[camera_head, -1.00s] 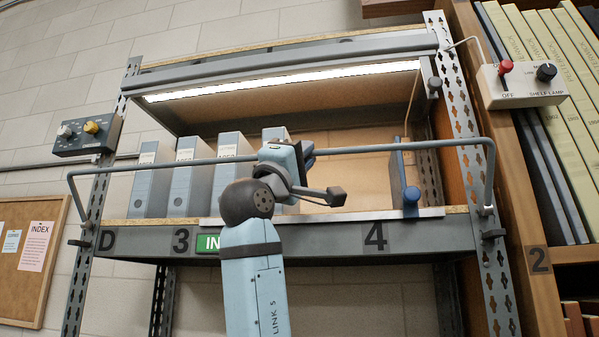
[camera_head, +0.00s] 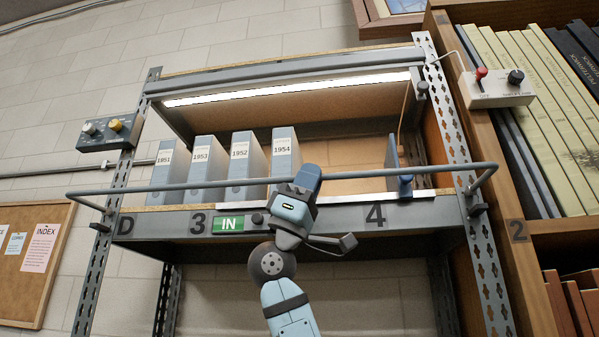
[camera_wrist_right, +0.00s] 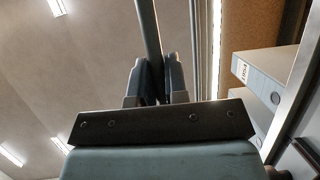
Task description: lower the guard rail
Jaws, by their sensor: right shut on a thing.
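The guard rail (camera_head: 430,169) is a grey-blue bar across the front of the shelf bay, with bent ends running back to the uprights. In the right wrist view the rail (camera_wrist_right: 149,35) runs between the two closed fingers (camera_wrist_right: 152,80). The gripper hides a short stretch of the rail. My left gripper is not in view.
Grey box files (camera_head: 240,160) stand on the shelf behind the rail, with a blue-handled divider (camera_head: 392,160) at right. A wooden bookcase (camera_head: 520,230) adjoins at right.

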